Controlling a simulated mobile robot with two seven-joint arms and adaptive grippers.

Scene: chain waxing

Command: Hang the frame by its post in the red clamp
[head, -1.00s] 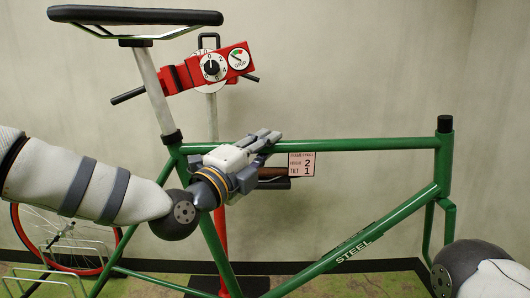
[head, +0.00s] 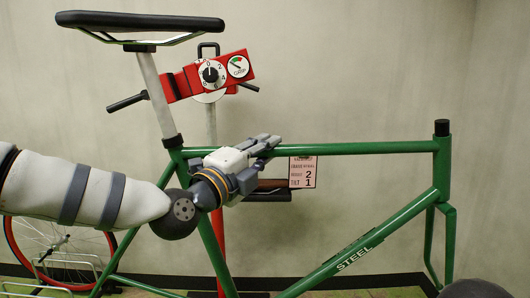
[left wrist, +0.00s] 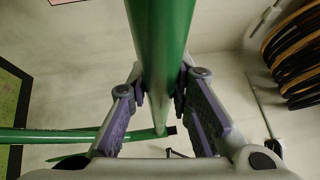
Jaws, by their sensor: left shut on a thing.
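The green bike frame (head: 355,148) hangs in my left gripper (head: 264,142), which is shut on its top tube near the seat tube. In the left wrist view, the gripper (left wrist: 160,100) has its fingers on both sides of the green tube (left wrist: 160,40). The pale seat post (head: 156,100) rises from the frame to a black saddle (head: 140,20). The red clamp (head: 210,76) is just right of the post and looks farther back; I cannot tell the exact gap. The clamp has a numbered dial (head: 210,72) and a grip gauge (head: 238,66). My right gripper is not in view.
A sign (head: 303,172) reading height 2, tilt 1 shows below the top tube. The red stand column (head: 219,240) is behind the frame. A red-rimmed wheel (head: 60,250) and wire rack stand at lower left. Several hoops (left wrist: 297,50) hang in the left wrist view.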

